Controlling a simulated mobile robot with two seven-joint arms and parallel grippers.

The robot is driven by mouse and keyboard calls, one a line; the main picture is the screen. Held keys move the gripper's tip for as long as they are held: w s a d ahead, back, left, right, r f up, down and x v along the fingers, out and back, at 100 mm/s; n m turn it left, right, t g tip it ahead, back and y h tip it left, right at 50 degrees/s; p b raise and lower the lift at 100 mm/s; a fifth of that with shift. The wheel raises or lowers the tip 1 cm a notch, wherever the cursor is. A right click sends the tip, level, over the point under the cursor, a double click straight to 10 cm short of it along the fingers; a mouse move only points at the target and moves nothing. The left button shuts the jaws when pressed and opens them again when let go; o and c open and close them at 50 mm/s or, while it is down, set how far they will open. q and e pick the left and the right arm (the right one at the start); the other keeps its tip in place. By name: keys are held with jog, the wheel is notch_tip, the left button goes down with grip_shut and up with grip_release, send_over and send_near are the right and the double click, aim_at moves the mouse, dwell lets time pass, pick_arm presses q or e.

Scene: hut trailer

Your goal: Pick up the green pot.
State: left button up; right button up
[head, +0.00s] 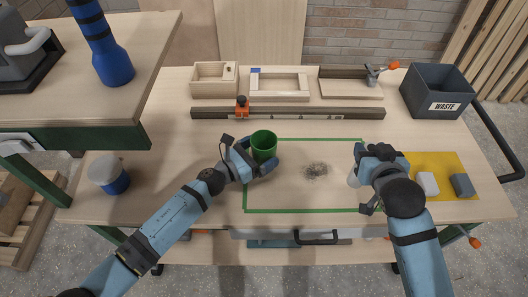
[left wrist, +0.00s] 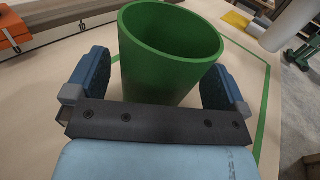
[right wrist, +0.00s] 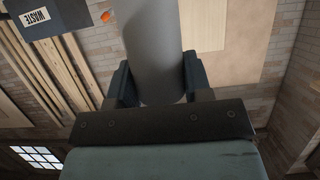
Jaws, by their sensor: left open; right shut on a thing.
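The green pot (head: 264,146) stands upright on the workbench at the upper left corner of the green outline (head: 300,211). My left gripper (head: 255,160) is open, with its fingers on either side of the pot. In the left wrist view the green pot (left wrist: 165,60) rises between the two blue fingers (left wrist: 158,82), with its open rim facing up and a gap beside the right finger. My right gripper (head: 366,172) is shut on a pale grey cylinder (right wrist: 152,45), whose pale end (head: 353,180) shows beside the gripper in the head view.
A dark smudge (head: 317,171) lies inside the outline. A yellow mat (head: 437,161) with a white block (head: 427,184) and a grey block (head: 462,185) lies right. A waste bin (head: 438,99) and wooden trays (head: 214,91) stand behind. A blue-and-white container (head: 112,178) stands left.

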aim_at(262, 131)
pick_arm(q)
jog(key=shift+w+d, duration=0.2)
jog(key=shift+d, duration=0.1)
jog(key=c, duration=0.9)
jog(key=shift+c, duration=0.2)
notch_tip(262, 131, up, 10)
jog(key=shift+f, duration=4.4)
jog(key=shift+f, duration=0.4)
